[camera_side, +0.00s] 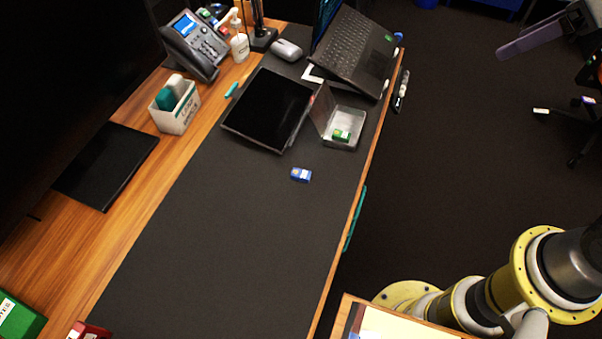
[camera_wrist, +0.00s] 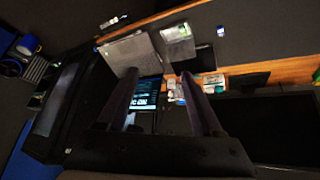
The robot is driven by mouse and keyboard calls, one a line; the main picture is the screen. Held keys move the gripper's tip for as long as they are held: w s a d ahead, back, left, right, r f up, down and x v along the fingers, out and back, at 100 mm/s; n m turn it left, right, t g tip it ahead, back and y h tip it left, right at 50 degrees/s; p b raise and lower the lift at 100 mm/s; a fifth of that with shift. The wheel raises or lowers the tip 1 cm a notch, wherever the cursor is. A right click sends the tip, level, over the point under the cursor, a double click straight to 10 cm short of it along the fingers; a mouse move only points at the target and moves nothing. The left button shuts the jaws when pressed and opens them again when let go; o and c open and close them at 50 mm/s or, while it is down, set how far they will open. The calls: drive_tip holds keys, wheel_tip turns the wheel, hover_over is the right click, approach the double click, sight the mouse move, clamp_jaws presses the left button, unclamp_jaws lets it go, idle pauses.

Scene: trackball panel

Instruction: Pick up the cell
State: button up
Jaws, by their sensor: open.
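A small blue-and-white cell (camera_side: 301,175) lies on the dark desk mat, in front of the black tablet. It also shows small in the wrist view (camera_wrist: 220,31), above and to the right of the fingers. A green cell-like item (camera_side: 341,135) sits inside an open clear case (camera_side: 352,118); the case also shows in the wrist view (camera_wrist: 178,42). I cannot tell which one the task means. My gripper (camera_wrist: 159,75) is open, with two dark purple fingers apart and nothing between them. It is well away from both items.
A black tablet (camera_side: 268,107) lies left of the case. An open laptop (camera_side: 352,48) and a mouse (camera_side: 287,49) are at the back. A white holder (camera_side: 176,107) and a desk phone (camera_side: 197,44) stand at the left. The mat's front (camera_side: 235,245) is clear.

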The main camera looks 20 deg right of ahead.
drive_tip(key=w+a+f+n+g+y, duration=0.1)
drive_tip(key=w+a+f+n, duration=0.2)
drive_tip(key=w+a, duration=0.6)
drive_tip(key=n+g, duration=0.4)
drive_tip(key=g, duration=0.1)
hover_over(301, 173)
drive_tip(key=s, duration=0.1)
drive_tip(key=shift+h, duration=0.3)
drive_tip(key=f, duration=2.9)
drive_tip(key=shift+d+f, duration=0.1)
drive_tip(key=shift+d, duration=0.3)
drive_tip(key=shift+t, duration=0.3)
drive_tip(key=shift+w+a+f, duration=0.1)
drive_tip(key=shift+w+f, duration=0.05)
drive_tip(key=shift+f, duration=0.85)
drive_tip(key=shift+w+a+f, duration=0.1)
drive_tip(key=shift+f, duration=0.95)
drive_tip(key=shift+w+a+f, duration=0.1)
drive_tip(key=shift+w+f, duration=0.05)
drive_tip(key=shift+f, duration=0.85)
clamp_jaws()
